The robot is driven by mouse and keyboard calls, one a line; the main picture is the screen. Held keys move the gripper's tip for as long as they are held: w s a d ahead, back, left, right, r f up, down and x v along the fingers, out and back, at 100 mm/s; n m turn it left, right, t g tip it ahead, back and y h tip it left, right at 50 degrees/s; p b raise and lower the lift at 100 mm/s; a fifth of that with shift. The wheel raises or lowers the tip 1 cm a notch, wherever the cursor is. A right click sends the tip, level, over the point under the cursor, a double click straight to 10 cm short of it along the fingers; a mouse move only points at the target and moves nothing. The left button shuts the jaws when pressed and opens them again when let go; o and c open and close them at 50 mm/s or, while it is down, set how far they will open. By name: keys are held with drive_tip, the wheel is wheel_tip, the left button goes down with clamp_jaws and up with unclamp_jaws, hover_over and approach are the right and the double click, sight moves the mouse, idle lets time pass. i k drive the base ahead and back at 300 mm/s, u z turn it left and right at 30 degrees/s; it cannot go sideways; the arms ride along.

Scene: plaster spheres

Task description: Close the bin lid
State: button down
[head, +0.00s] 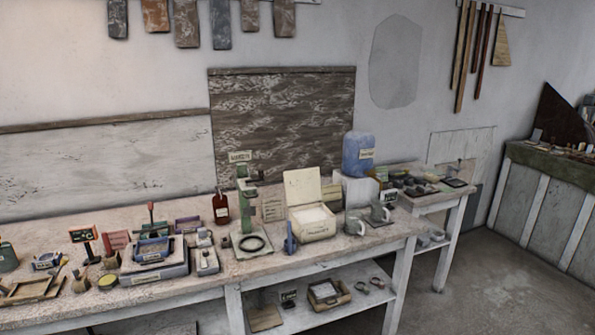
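A cream-coloured bin (313,229) stands on the long workbench, right of the middle of the picture. Its lid (303,189) is raised and stands up from the bin's back edge, so the bin is open. White material (312,216) shows inside it. A small label is on its front, too small to read. My gripper is not in the picture.
A blue upright object (289,240) stands close to the bin's left side. Two grey mugs (355,223) stand to its right. A green stand (247,208) with a dark ring is further left. A blue water container (358,155) stands behind on a white block.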

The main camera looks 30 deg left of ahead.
sight(302, 186)
drive_tip(key=z, duration=1.3)
drive_tip(key=k, duration=0.15)
drive_tip(key=u, duration=3.2)
drive_tip(key=i, duration=1)
drive_tip(key=u, duration=0.15)
drive_tip(key=k, duration=0.45)
